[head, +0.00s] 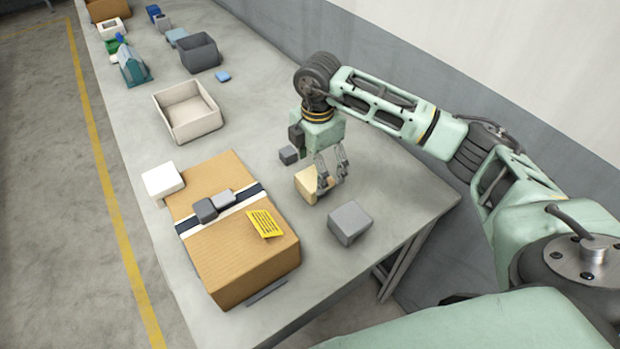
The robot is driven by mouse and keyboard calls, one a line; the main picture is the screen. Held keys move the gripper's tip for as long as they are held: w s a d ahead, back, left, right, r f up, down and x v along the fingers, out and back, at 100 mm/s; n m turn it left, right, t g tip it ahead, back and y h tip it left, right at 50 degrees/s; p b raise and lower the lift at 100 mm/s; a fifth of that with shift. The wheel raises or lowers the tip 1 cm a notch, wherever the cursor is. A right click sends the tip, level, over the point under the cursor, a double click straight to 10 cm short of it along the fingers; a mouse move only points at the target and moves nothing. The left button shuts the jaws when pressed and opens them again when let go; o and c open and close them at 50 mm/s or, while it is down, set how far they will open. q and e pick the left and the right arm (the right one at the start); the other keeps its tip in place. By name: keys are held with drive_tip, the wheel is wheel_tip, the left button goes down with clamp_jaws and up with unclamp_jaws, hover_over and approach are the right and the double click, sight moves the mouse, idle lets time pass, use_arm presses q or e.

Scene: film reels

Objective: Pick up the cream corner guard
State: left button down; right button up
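The cream corner guard (305,187) is a small pale yellow block on the grey table, just right of the cardboard box. My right gripper (332,177) points down over its right side. Its fingers stand apart, and one finger overlaps the block in the picture, hiding part of it. I cannot tell whether that finger touches it. My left gripper is not in view.
A taped cardboard box (245,262) with small grey blocks on top lies left of the gripper. A grey block (349,223) sits in front and a small dark block (288,155) behind. A white block (163,180), a cream tray (189,129) and a grey bin (200,57) stand farther left and back.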

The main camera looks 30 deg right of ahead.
sight(314, 177)
drive_tip(key=f, duration=0.1)
drive_tip(key=f+p, duration=0.1)
drive_tip(key=f, duration=0.2)
drive_tip(key=shift+w, duration=0.25)
drive_tip(key=shift+w+a+f+p, duration=0.1)
drive_tip(key=shift+f+p, duration=0.2)
drive_tip(key=shift+f, duration=0.1)
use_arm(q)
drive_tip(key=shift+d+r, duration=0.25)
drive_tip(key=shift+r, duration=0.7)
use_arm(e)
drive_tip(key=c, duration=1.2)
